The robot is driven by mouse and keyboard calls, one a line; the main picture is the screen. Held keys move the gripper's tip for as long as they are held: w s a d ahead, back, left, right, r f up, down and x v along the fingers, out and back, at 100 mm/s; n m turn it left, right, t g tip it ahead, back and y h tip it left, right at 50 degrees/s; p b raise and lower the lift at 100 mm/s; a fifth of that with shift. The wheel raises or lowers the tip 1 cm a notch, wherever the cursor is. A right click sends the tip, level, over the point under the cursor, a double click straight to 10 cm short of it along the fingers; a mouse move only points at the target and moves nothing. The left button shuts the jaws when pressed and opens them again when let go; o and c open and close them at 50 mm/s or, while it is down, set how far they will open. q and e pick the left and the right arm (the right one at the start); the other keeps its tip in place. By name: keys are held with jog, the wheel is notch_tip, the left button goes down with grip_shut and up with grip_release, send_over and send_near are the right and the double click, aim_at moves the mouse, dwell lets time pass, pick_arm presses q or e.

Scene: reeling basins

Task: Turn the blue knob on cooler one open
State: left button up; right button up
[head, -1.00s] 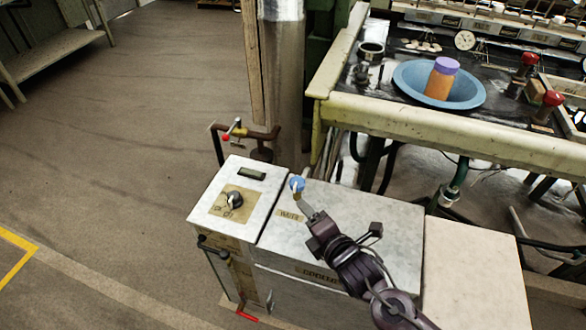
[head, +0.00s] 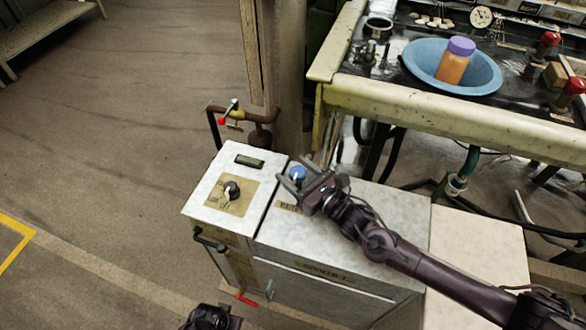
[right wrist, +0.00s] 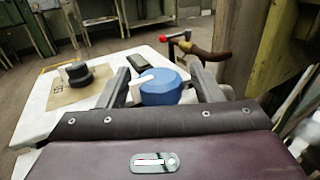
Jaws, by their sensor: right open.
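The blue knob (head: 297,173) sits on top of the pale cooler (head: 385,205), near its back left corner. It has a white pointer, which in the right wrist view points left from the knob (right wrist: 162,90). My right gripper (head: 302,180) is open, with one finger on each side of the knob. In the right wrist view the knob shows between the fingertips of my right gripper (right wrist: 160,74); I cannot tell whether they touch it. A dark part that looks like my left gripper (head: 212,318) shows at the bottom edge, its fingers unclear.
A control panel with a black dial (head: 232,190) adjoins the cooler on the left. A pipe with a red-tipped valve lever (head: 228,113) stands behind it. A table with a blue basin (head: 415,68) and an orange jar (head: 455,65) is at the back right. The floor at left is clear.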

jog(key=shift+w+a, duration=0.35)
jog(key=shift+w, duration=0.05)
jog(key=shift+c, duration=0.2)
jog(key=c, duration=0.9)
jog(key=shift+c, duration=0.2)
